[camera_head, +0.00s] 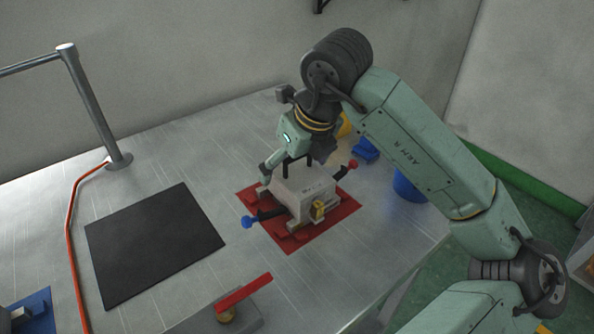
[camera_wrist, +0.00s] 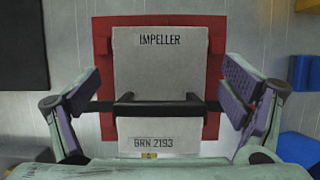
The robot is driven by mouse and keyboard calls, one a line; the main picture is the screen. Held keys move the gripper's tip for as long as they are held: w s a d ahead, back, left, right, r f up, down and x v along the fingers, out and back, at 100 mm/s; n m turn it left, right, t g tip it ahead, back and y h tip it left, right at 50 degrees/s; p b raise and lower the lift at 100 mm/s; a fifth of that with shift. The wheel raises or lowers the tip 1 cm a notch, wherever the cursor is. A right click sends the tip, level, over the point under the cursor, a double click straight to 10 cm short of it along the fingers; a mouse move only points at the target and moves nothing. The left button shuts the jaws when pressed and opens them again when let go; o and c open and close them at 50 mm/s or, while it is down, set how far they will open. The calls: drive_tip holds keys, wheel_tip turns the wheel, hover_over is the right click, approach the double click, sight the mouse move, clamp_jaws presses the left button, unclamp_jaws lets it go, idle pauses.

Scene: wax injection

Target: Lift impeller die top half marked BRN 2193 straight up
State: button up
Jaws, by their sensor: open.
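The impeller die (camera_head: 303,189) is a pale grey block on a red mat (camera_head: 334,213) on the metal table. In the wrist view its top half (camera_wrist: 160,68) faces me, marked IMPELLER and, lower, what reads as BRN 2193, first letter slightly unclear. A black handle bar (camera_wrist: 158,108) crosses its top. My gripper (camera_wrist: 160,92) is open, with one purple-padded finger on each side of the block and a gap to it on both sides. In the head view my gripper (camera_head: 297,166) points down just over the die. Part of the die's far side is hidden there.
Clamp arms with a blue knob (camera_head: 248,222) and a red knob (camera_head: 353,164) flank the die. A black mat (camera_head: 154,243) lies to the left. Blue items (camera_head: 366,149) and a blue container (camera_head: 408,187) are behind right. A red-handled device (camera_head: 243,293) stands in front.

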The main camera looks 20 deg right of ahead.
drive_tip(key=shift+w+f, duration=0.1)
drive_tip(key=shift+f, duration=0.15)
drive_tip(key=shift+c, duration=0.4)
drive_tip(key=c, duration=1.9)
